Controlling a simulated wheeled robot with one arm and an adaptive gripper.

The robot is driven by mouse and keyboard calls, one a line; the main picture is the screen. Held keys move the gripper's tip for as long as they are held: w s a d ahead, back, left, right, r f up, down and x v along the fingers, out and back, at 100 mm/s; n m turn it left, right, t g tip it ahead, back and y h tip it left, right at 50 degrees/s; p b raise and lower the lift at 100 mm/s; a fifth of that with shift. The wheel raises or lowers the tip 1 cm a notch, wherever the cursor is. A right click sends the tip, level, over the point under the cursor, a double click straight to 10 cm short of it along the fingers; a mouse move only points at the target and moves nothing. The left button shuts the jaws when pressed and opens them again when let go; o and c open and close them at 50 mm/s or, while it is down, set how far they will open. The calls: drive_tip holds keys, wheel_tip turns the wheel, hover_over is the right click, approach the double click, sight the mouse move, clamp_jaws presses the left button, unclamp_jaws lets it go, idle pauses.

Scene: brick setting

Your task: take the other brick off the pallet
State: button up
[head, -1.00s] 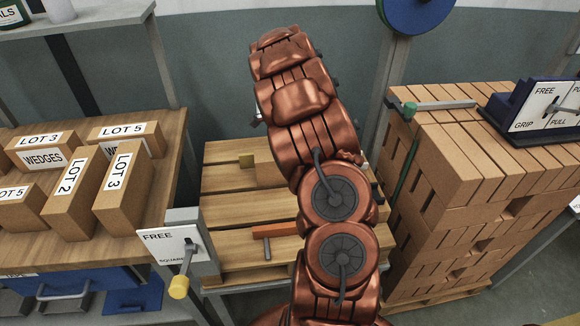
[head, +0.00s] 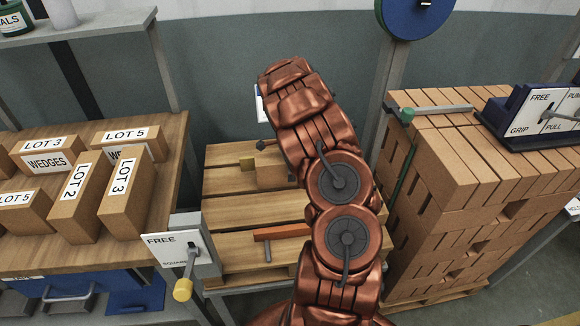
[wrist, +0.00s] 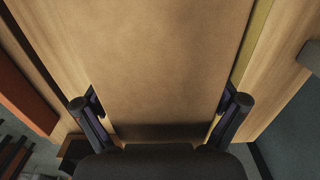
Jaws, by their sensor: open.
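The tan brick (head: 270,176) lies on the wooden pallet (head: 228,215), partly hidden behind my arm in the head view. In the wrist view the brick (wrist: 165,55) fills the middle. My gripper (wrist: 160,102) is open, with one dark finger at each side of the brick's near part. Whether the fingers touch it I cannot tell. In the head view my gripper is mostly hidden behind my arm.
An orange-topped tool (head: 281,232) lies nearer on the pallet. A lever post marked FREE (head: 207,247) stands at the pallet's left front. A tall brick stack (head: 450,190) stands right, a table with labelled bricks (head: 165,190) left.

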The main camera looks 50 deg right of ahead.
drive_tip(key=shift+f, duration=0.15)
drive_tip(key=shift+s, duration=0.1)
drive_tip(key=c, duration=1.6)
drive_tip(key=shift+c, duration=0.3)
